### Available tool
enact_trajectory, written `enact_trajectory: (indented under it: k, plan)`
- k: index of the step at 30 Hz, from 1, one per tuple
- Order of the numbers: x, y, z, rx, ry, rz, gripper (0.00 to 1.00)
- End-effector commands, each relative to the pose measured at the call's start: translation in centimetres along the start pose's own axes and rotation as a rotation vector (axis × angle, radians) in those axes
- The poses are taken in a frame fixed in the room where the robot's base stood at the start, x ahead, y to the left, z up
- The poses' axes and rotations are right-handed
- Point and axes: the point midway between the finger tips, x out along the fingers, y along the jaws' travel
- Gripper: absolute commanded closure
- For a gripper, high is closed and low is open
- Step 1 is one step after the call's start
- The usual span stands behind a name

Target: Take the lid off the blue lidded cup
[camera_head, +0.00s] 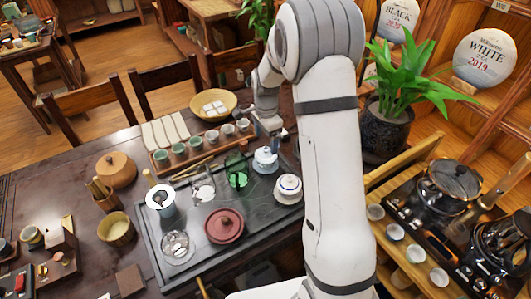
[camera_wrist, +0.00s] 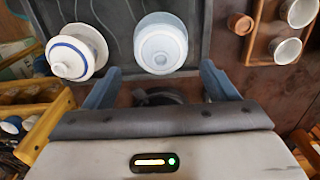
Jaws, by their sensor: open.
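The pale blue lidded cup (camera_head: 265,161) stands upright at the back right of the dark tea tray (camera_head: 150,240), with its lid on. In the wrist view the cup (camera_wrist: 161,45) is at the top middle, just beyond the fingertips and between their lines. My gripper (camera_wrist: 157,74) is open and empty. In the head view my gripper (camera_head: 272,136) is close behind and above the cup; its fingers are small and partly hidden there.
A white lidded cup with a blue rim (camera_head: 288,188) stands close by. A wooden rack of small cups (camera_head: 205,144) lies behind. A potted plant (camera_head: 395,95) is at right.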

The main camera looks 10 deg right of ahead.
Motion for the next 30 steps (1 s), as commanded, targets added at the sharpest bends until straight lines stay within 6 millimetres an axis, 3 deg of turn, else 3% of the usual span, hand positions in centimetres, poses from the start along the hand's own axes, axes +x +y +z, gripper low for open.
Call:
enact_trajectory:
  k: [9, 19, 30]
  plan:
    - [4.3, 0.0, 0.0, -0.001, -0.001, 0.002, 0.2]
    - [5.0, 0.0, 0.0, -0.001, 0.0, -0.001, 0.21]
    - [5.0, 0.0, -0.1, 0.0, 0.0, -0.001, 0.51]
